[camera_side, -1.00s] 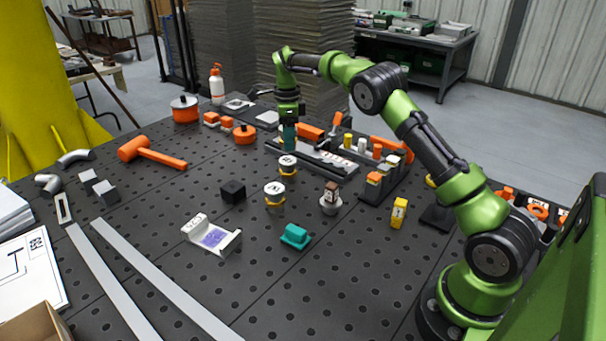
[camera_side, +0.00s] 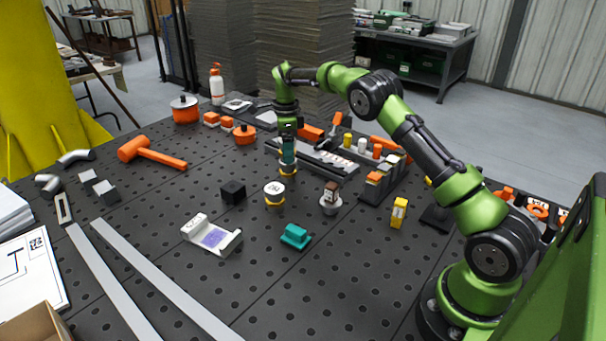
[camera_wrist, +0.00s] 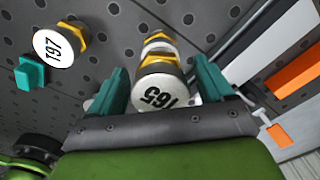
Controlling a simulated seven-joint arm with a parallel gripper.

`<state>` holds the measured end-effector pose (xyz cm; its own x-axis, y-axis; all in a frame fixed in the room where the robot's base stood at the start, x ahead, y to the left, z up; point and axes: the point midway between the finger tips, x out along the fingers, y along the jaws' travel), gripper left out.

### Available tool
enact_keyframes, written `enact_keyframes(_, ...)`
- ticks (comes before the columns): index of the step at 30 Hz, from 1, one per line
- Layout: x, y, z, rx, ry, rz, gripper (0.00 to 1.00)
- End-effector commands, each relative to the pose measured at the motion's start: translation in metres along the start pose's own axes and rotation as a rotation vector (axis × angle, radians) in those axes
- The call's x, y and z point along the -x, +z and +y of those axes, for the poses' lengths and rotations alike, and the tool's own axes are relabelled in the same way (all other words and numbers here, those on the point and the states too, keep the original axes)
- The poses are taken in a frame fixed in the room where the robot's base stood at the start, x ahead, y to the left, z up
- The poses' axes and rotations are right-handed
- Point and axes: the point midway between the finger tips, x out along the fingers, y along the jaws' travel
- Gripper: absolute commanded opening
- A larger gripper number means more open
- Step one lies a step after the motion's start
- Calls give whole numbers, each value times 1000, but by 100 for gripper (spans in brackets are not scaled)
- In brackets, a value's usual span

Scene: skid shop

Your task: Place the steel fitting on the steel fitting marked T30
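A steel fitting with a white round cap and yellow hex band (camera_side: 287,170) stands upright at the middle of the perforated table. In the wrist view its cap (camera_wrist: 163,92) carries a number that seems to read 165. My gripper (camera_side: 288,152) points down over it in the side view, hiding its cap. In the wrist view the teal fingers of my gripper (camera_wrist: 158,88) are spread on either side of the cap, with a gap at the left. A second such fitting (camera_side: 274,196) stands in front; its cap reads 197 in the wrist view (camera_wrist: 54,47). I see no readable T30.
A black cube (camera_side: 233,191), a teal block (camera_side: 296,236), a grey fitting (camera_side: 331,203) and a yellow block (camera_side: 399,213) stand nearby. A pale angled bracket (camera_side: 216,238) lies in front. A dark rack (camera_side: 384,184) stands at right.

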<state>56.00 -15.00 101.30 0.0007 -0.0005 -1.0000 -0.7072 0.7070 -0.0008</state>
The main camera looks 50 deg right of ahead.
Motion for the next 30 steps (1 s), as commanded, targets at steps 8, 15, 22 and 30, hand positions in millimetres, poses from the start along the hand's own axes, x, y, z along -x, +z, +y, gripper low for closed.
enact_keyframes(8, 1, 0, 0, 0, 0, 0, 81)
enact_keyframes(15, 28, 0, -1, 0, -4, -1, 81)
enact_keyframes(22, 82, 0, -1, 0, -5, -1, 81)
enact_keyframes(30, 114, -1, -1, 0, -2, 2, 81)
